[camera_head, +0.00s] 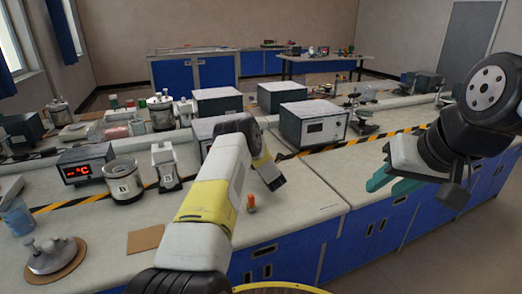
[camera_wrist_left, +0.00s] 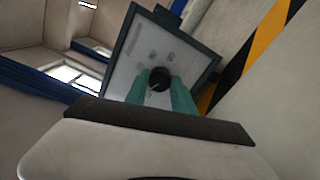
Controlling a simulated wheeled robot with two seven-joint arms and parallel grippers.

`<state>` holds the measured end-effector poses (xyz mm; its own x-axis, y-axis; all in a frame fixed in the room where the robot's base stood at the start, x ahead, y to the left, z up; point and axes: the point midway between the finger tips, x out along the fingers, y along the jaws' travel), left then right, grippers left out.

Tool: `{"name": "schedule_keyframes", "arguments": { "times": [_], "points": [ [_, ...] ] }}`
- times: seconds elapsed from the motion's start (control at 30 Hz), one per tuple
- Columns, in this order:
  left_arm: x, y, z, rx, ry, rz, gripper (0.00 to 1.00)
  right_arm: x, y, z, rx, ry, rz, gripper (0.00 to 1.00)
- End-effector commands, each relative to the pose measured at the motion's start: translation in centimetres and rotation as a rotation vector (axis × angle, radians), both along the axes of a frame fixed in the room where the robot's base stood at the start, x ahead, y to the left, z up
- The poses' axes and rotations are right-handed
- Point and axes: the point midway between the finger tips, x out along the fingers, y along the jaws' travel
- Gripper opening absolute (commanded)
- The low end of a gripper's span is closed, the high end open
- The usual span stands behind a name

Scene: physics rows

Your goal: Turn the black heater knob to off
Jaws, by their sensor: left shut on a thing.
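The black heater knob (camera_wrist_left: 158,77) is round and sits on the pale front panel of a dark-framed box (camera_wrist_left: 150,40) in the left wrist view. The teal fingers of my left gripper (camera_wrist_left: 160,86) are on both sides of the knob and shut on it. The knob's pointer mark is too small to read. In the head view my left arm crosses the middle of the bench and hides its own fingers and the knob. My right gripper (camera_head: 393,184) hangs at the right with its teal fingers apart and empty, away from the knob.
A box with a red lit display (camera_head: 85,163), a white container (camera_head: 122,181) and a balance-like device (camera_head: 166,166) stand at left on the bench. A white-fronted box (camera_head: 315,127) stands beyond my left arm. Striped tape (camera_head: 365,140) runs along the bench. The front right bench top is clear.

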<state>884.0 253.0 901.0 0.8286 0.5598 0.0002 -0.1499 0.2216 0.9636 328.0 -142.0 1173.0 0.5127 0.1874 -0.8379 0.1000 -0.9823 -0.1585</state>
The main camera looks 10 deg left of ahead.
Motion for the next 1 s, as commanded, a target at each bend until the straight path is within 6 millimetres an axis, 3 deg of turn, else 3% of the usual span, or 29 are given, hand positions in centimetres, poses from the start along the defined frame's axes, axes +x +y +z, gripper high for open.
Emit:
{"name": "schedule_keyframes", "arguments": {
  "times": [0.5,1.0],
  "points": [
    [-0.07,0.09,-0.07,-0.337,-0.226,0.002,0.0,0.0,0.0,0.0,0.0,0.0,0.0,0.36],
    [-0.06,0.01,-0.07,-0.44,-0.294,0.0,0.0,0.0,0.0,0.0,0.0,0.0,0.0,0.36]
  ]
}}
